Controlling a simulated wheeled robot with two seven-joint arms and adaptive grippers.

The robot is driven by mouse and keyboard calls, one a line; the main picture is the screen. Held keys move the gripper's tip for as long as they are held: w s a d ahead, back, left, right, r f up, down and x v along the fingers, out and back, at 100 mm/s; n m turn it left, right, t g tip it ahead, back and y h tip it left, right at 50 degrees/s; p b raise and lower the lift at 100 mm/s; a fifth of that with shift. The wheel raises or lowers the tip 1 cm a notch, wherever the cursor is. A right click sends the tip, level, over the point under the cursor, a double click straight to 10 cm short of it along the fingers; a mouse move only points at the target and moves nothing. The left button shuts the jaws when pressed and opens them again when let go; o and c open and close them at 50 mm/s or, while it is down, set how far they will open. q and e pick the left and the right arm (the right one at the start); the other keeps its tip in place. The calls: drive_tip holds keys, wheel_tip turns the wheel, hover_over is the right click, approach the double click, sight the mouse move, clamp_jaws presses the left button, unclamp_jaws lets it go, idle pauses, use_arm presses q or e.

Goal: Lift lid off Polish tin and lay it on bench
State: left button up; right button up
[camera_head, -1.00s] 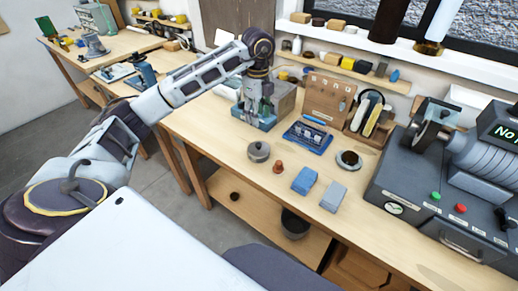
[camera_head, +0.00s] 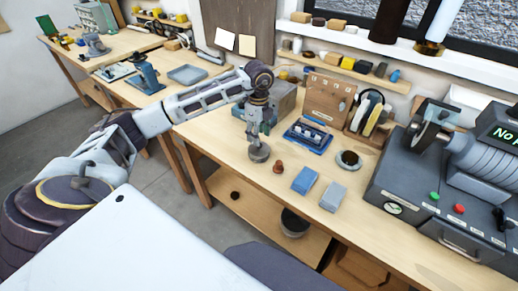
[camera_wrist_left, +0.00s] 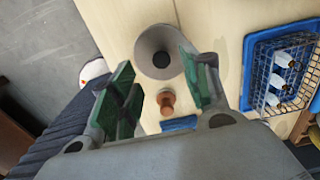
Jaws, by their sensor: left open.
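A round grey lidded tin (camera_head: 259,154) stands on the bench (camera_head: 215,140) near its front edge. I take it to be the polish tin. My left gripper (camera_head: 257,141) is directly above it, pointing down, with its fingertips close to the lid. In the left wrist view the grey round top (camera_wrist_left: 147,52), with a dark centre, shows just beyond the open green-padded fingers (camera_wrist_left: 157,65). Nothing is held between them. I cannot tell whether the fingers touch the lid. My right gripper is not in view.
A small brown knobbed piece (camera_head: 278,167) stands close to the tin, with blue (camera_head: 304,180) and grey (camera_head: 333,196) blocks to its right. A blue tray with a wire rack (camera_head: 308,135) and a dark-filled round dish (camera_head: 348,160) lie behind. Bare bench shows left of the tin.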

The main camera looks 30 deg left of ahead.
sight(259, 147)
use_arm(q)
drive_tip(key=shift+f, duration=0.1)
drive_tip(key=shift+w+f+p, duration=0.1)
drive_tip(key=shift+f+p, duration=0.55)
drive_tip(key=shift+f, duration=1.85)
drive_tip(key=shift+c, duration=0.5)
drive_tip(key=c, duration=0.9)
